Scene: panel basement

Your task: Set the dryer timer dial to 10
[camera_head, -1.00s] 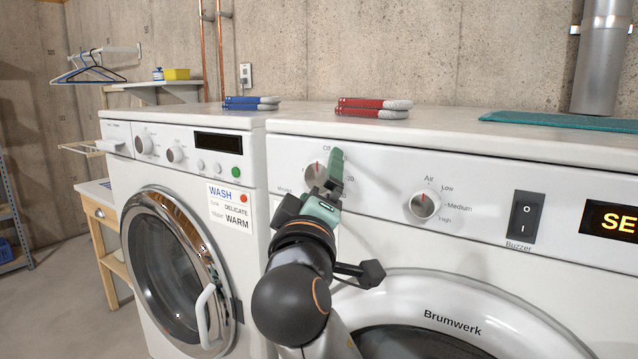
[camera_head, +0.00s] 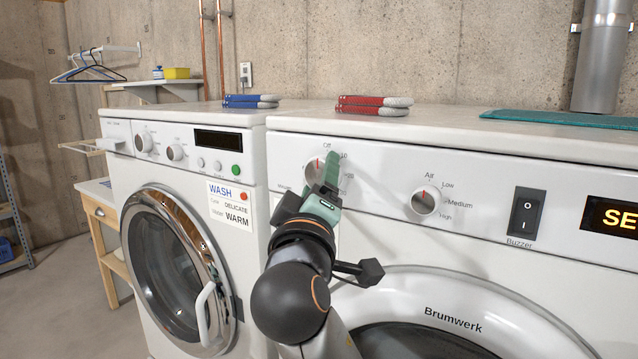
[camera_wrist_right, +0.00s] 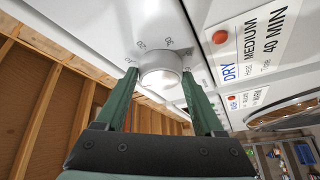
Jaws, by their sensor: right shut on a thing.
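The dryer timer dial (camera_head: 311,171) is a round, pale knob with a red mark near its top, at the upper left of the dryer panel. "Off" stands above it; my gripper hides its right part. My right gripper (camera_head: 331,164), with green fingers, is at the dial. In the right wrist view the knob (camera_wrist_right: 160,76) sits between the two fingertips (camera_wrist_right: 159,82), and the gripper is shut on it. Numbers ring the knob there. The exact setting is hard to read. My left gripper is out of view.
The Air dial (camera_head: 425,201) and Buzzer switch (camera_head: 526,216) are to the right on the same panel. A DRY card (camera_wrist_right: 250,50) reads MEDIUM, 40 MIN. The washer (camera_head: 180,230) stands to the left. Red bundles (camera_head: 372,105) and a teal cloth (camera_head: 560,120) lie on top.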

